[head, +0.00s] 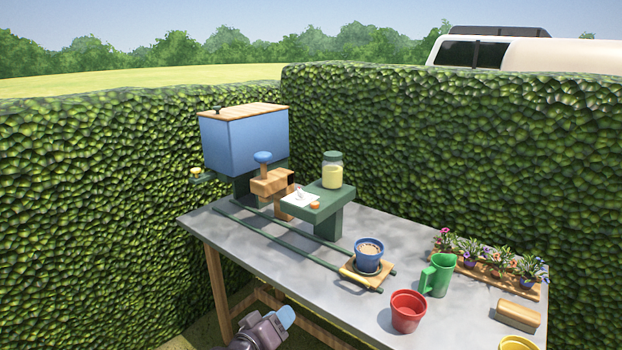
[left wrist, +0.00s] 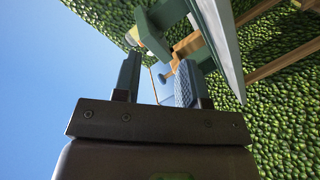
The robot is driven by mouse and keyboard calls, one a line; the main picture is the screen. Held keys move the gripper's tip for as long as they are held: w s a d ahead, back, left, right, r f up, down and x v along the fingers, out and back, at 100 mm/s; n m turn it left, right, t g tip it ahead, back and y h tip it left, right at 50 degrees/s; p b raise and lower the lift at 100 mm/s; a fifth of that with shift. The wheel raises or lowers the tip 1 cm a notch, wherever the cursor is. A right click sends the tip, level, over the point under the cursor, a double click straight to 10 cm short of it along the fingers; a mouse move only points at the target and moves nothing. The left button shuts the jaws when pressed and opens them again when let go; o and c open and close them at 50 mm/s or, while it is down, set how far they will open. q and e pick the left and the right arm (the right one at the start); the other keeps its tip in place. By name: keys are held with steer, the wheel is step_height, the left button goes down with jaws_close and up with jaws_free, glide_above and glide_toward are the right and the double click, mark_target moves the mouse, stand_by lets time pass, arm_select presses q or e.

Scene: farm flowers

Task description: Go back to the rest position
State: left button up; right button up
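My left gripper (head: 285,318) is low in the head view, in front of the near left edge of the grey table (head: 300,255). Its blue fingertip points up and right, apart from everything on the table. In the left wrist view its two fingers (left wrist: 157,80) stand apart with a clear gap and nothing between them. My right gripper is in neither view.
On the table are a blue bin (head: 245,145), a green stand (head: 328,205) with a jar (head: 332,172), a blue pot (head: 369,254) on a wooden slide, a green jug (head: 438,275), a red pot (head: 407,312) and potted flowers (head: 470,258). Hedges enclose the back.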

arm_select(q)
steer(key=s+a+f+m+g+y, duration=0.1)
steer(key=s+a+f, duration=0.4)
steer(key=s, duration=0.5)
steer(key=s+a+f+m+y, duration=0.1)
steer(key=s+a+f+y, duration=0.3)
steer(key=s+a, duration=0.4)
steer(key=s+a+f+m+g+y, duration=0.1)
steer(key=s+a+f+y, duration=0.2)
steer(key=s, duration=0.9)
steer(key=a+f, duration=0.3)
steer(key=a, duration=0.1)
steer(key=shift+s+a+m+g, duration=0.3)
steer(key=shift+a, duration=0.05)
steer(key=shift+f, duration=0.1)
